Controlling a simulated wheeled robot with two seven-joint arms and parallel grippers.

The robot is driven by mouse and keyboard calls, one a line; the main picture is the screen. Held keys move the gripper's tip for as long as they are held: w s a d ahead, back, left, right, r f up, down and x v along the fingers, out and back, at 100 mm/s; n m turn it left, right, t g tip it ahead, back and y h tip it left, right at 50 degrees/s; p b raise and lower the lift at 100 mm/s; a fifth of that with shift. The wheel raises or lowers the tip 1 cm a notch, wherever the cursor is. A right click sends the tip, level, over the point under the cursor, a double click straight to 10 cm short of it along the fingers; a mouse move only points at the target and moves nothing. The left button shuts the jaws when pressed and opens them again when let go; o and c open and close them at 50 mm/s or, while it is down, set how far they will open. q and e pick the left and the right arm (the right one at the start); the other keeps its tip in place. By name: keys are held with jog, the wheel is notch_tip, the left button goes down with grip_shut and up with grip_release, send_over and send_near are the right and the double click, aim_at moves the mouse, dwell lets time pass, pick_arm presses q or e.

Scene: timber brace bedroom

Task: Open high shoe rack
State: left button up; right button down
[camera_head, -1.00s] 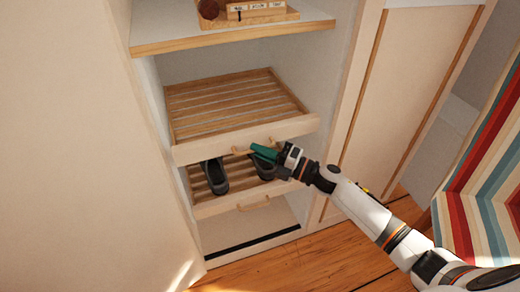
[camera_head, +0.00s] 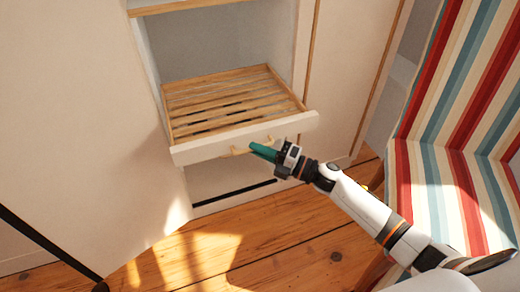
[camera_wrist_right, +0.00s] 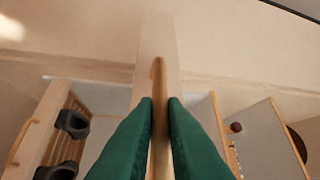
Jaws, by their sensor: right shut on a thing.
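The high shoe rack (camera_head: 215,106) is a slatted wooden pull-out with a pale front board. It stands well out from the cabinet in the head view. My right gripper (camera_head: 258,150), with green fingers, is at the wooden handle (camera_head: 237,151) on its front. In the right wrist view the fingers (camera_wrist_right: 160,110) close around the handle (camera_wrist_right: 159,72) from both sides. The lower rack is hidden below the high one in the head view. Dark shoes (camera_wrist_right: 70,124) on the lower rack show in the right wrist view. My left gripper is not in view.
A striped armchair (camera_head: 428,140) stands close on the right, beside my right arm. Cabinet doors flank the opening. Wooden floor (camera_head: 235,245) lies free in front. A wooden-edged shelf (camera_head: 185,5) is above the rack.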

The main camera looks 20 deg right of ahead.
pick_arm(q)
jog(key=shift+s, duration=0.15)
pick_arm(e)
jog(key=shift+s, duration=0.3)
jog(key=shift+w, duration=0.1)
jog(key=c, duration=1.5)
grip_release()
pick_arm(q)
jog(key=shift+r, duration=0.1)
